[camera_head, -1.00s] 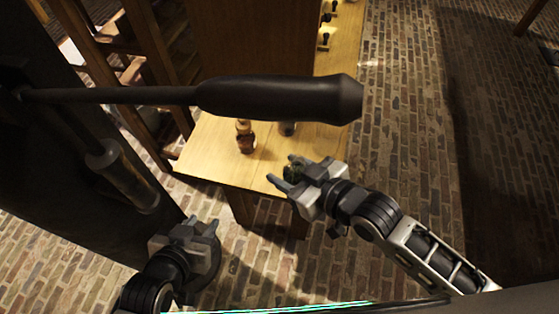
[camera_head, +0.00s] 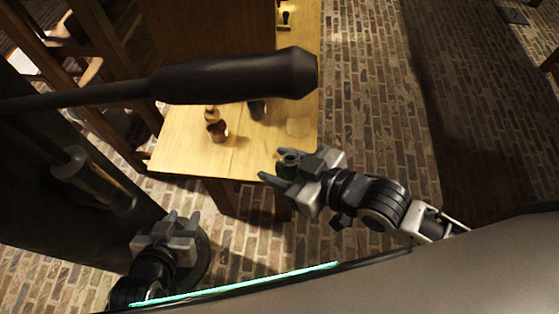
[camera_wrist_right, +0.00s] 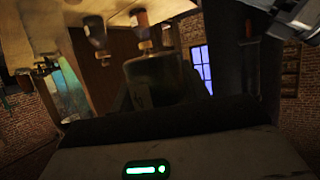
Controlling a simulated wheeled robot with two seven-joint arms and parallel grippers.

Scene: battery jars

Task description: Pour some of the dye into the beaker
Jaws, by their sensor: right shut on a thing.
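My right gripper (camera_head: 274,168) is shut on a small dark greenish jar (camera_head: 287,164), held in front of the wooden table's near right corner. The jar also shows in the right wrist view as a dark cylinder (camera_wrist_right: 155,80). Whether this jar holds the dye cannot be told. A faint clear round vessel (camera_head: 298,127), possibly the beaker, stands on the table beyond the gripper. My left gripper (camera_head: 181,218) is open and empty, low at the left, away from the table.
On the wooden table (camera_head: 180,150) stand a reddish-brown jar (camera_head: 216,130) and a dark jar (camera_head: 257,110). A dark rod with a thick handle (camera_head: 235,78) crosses the head view and hides part of the tabletop.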

